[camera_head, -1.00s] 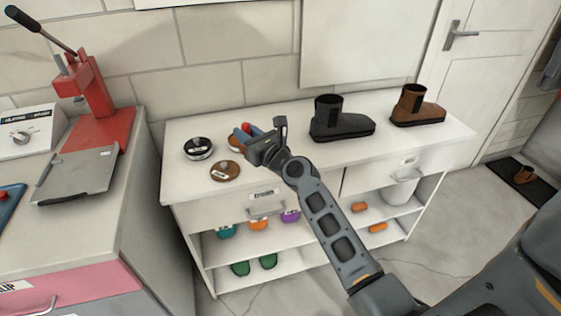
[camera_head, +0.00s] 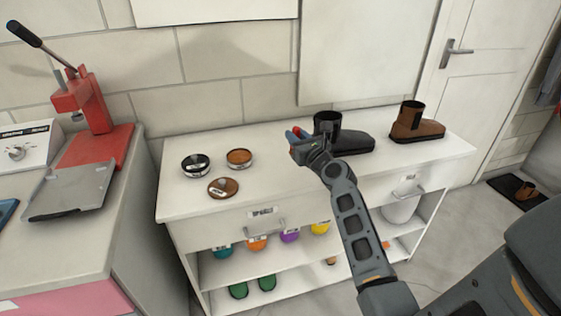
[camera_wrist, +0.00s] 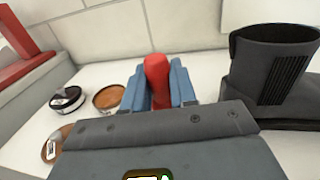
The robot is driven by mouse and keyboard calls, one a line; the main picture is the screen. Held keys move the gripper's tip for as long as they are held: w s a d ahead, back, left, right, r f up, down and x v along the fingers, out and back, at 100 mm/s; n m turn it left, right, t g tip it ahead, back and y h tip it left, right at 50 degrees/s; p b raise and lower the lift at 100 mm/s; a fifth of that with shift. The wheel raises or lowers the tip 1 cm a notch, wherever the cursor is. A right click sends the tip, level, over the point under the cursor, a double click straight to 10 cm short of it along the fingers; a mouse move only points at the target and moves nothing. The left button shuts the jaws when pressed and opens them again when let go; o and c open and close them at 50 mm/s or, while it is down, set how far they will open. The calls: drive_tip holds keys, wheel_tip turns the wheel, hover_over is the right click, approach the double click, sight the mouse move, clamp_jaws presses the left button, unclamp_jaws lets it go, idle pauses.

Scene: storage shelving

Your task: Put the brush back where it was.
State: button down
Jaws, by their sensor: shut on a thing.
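My gripper (camera_head: 300,143) is above the white counter, just left of the black boot. It is shut on a red, rounded thing, likely the brush (camera_wrist: 157,75), which shows between the blue fingers in the wrist view. Only its red end shows; any bristles are hidden. In the head view just a bit of red shows at the fingertips. I cannot tell its exact height above the counter.
On the counter (camera_head: 185,204) are a black tin (camera_head: 196,167), an open brown tin (camera_head: 240,158) and a brown lid (camera_head: 223,189). The black boot (camera_head: 350,140) is close beside my gripper; a brown boot (camera_head: 415,124) stands farther right. Counter in front of the tins is clear.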

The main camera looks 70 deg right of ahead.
drive_tip(key=w+a+f+b, duration=0.1)
drive_tip(key=f, duration=0.1)
drive_tip(key=w+a+f+b, duration=0.1)
drive_tip(key=f, duration=0.1)
drive_tip(key=w+a+f+b, duration=0.1)
drive_tip(key=f, duration=0.2)
drive_tip(key=shift+w+a, duration=0.15)
drive_tip(key=shift+w, duration=0.15)
drive_tip(key=shift+f+b, duration=0.15)
drive_tip(key=shift+b, duration=0.2)
drive_tip(key=c, duration=0.9)
unclamp_jaws()
drive_tip(key=shift+a+r, duration=0.1)
drive_tip(key=shift+r, duration=0.1)
